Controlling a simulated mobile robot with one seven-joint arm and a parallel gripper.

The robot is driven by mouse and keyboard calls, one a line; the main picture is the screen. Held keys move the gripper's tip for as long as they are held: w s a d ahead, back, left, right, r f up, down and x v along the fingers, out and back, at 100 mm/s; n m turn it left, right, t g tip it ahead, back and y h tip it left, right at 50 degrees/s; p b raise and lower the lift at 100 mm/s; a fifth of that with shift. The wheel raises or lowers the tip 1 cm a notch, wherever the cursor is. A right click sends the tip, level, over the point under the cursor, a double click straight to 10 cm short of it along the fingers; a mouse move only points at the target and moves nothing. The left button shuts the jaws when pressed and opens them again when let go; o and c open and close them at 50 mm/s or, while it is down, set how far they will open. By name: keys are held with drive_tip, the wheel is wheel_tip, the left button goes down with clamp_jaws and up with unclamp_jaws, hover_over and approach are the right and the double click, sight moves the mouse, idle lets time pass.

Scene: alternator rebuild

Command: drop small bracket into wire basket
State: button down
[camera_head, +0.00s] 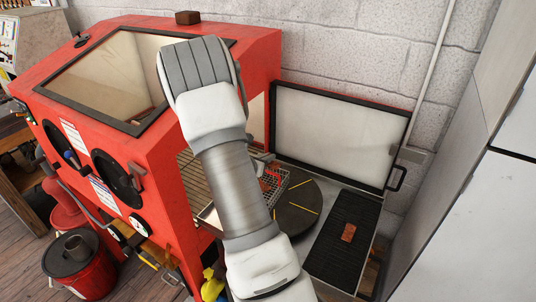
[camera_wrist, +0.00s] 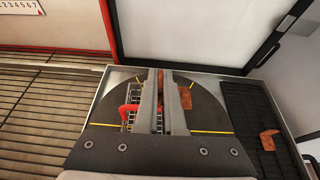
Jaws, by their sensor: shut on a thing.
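In the wrist view, my gripper (camera_wrist: 160,84) points away from the camera, with its two fingers close together. It is shut on a small rusty-brown bracket (camera_wrist: 185,97), which shows between the fingertips and beside the right finger. The wire basket (camera_wrist: 128,113) is just left of and below the fingers, partly hidden by them, with a red part in it. In the head view, the wire basket (camera_head: 296,179) shows beside my forearm, which hides my gripper and part of the basket.
The basket stands on a round dark turntable (camera_head: 300,208) with yellow marks. Another rusty-brown bracket (camera_head: 347,232) lies on the black ribbed mat (camera_head: 335,262) to the right. The red blast cabinet (camera_head: 165,165) is at left; its open white-lined door (camera_head: 340,135) stands behind the turntable.

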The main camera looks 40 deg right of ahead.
drive_tip(key=shift+f+b, duration=0.55)
drive_tip(key=shift+f, duration=1)
drive_tip(key=c, duration=0.9)
unclamp_jaws()
drive_tip(key=shift+c, duration=0.2)
drive_tip(key=b+v, duration=0.1)
drive_tip(key=v, duration=1.6)
drive_tip(key=shift+a+b, duration=0.15)
drive_tip(key=shift+b, duration=0.25)
drive_tip(key=shift+r, duration=0.15)
